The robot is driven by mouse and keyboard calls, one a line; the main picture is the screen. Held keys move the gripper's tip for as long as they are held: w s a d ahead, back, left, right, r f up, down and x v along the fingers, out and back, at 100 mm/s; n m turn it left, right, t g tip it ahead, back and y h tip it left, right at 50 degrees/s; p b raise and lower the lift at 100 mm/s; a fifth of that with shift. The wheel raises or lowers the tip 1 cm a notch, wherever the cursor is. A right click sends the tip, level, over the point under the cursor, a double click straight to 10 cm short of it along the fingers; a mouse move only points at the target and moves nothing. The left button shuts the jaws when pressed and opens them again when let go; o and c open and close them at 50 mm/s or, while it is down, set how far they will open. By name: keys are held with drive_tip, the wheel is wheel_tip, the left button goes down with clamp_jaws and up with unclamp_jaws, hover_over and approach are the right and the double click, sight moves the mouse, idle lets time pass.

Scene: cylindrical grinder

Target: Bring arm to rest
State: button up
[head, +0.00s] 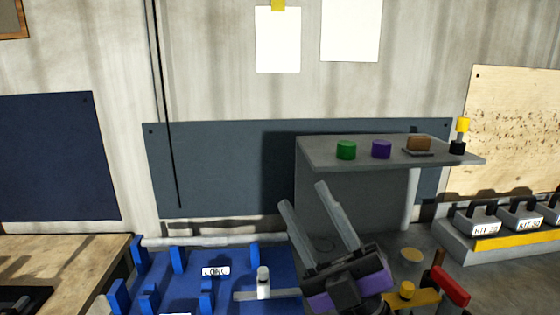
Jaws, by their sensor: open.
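My gripper (302,196) is in the lower middle of the head view, tilted up and to the left. Its two long grey fingers are spread apart with nothing between them. They stand in front of the left end of a grey shelf unit (321,192). The purple and black wrist body fills the bottom centre and hides part of the bench behind it.
A green cylinder (346,150), a purple cylinder (381,149) and a brown block (418,143) stand on the shelf top. A blue fixture (185,262) with upright posts lies left of my gripper. Kit boxes (478,222) stand at the right. A wooden bench (80,255) is at the left.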

drive_tip(key=s+d+f+m+t+h, duration=0.2)
drive_tip(key=s+d+f+m+h, duration=0.4)
drive_tip(key=f+m+h, duration=0.45)
drive_tip(key=s+d+f+m+t+h, duration=0.3)
drive_tip(key=s+d+f+m+h, duration=0.3)
drive_tip(key=m+h, duration=0.65)
drive_tip(key=s+d+f+g, duration=0.2)
drive_tip(key=s+f+g, duration=0.2)
drive_tip(key=s+f, duration=0.3)
drive_tip(key=s+d+f+g+y, duration=0.1)
drive_tip(key=s+f+g, duration=0.3)
drive_tip(key=s, duration=1.2)
wheel_tip(320, 180, down, 4)
drive_tip(key=shift+d+f+n+g+y, duration=0.1)
drive_tip(key=shift+d+n+g+y, duration=0.2)
drive_tip(key=shift+d+g, duration=0.15)
drive_tip(key=shift+o, duration=0.2)
